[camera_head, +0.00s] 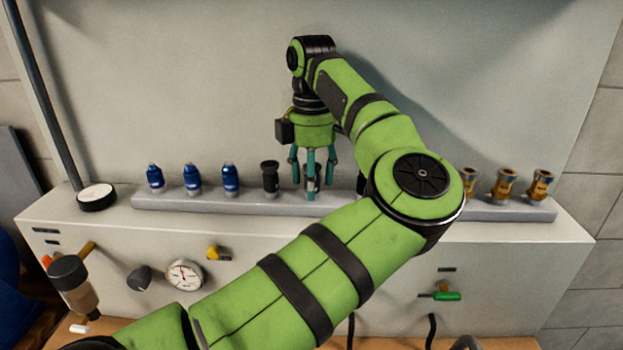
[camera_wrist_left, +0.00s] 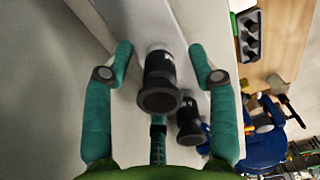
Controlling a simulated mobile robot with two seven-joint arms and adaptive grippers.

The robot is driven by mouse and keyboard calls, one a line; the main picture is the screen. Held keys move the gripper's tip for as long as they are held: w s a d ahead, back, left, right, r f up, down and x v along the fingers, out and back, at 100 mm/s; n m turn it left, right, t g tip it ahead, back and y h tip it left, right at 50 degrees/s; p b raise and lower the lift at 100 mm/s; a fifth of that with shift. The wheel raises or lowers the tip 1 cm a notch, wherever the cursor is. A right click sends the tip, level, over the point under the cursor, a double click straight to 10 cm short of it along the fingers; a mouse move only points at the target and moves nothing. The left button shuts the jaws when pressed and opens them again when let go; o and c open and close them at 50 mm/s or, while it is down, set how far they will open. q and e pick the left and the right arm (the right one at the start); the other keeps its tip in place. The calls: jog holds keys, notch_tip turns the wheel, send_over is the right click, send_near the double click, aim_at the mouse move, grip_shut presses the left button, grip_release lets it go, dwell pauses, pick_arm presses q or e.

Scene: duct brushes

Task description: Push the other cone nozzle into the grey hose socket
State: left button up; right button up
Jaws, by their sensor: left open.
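My left gripper (camera_head: 312,184) points down over the grey rack on the ledge. Its teal fingers are open around a black flared nozzle, which shows between them in the left wrist view (camera_wrist_left: 158,85). I see no clear grip on it. A second black flared nozzle (camera_head: 270,178) stands upright in the rack, just left of the gripper; a black nozzle also shows behind the first in the wrist view (camera_wrist_left: 188,122). I cannot tell which of these is the cone nozzle named. I cannot pick out the grey hose socket for certain. My right gripper is not in view.
The grey rack (camera_head: 225,203) also holds several blue nozzles (camera_head: 192,178) at left and brass ones (camera_head: 503,186) at right. My arm hides part of the rack. A gauge (camera_head: 186,275) and valves are on the panel below. A grey block (camera_wrist_left: 247,38) with black parts shows in the wrist view.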

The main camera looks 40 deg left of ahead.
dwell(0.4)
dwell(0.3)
pick_arm(q)
grip_shut()
dwell(0.3)
jog(key=shift+r+p, duration=1.5)
jog(key=shift+r, duration=1.55)
jog(key=shift+f, duration=0.1)
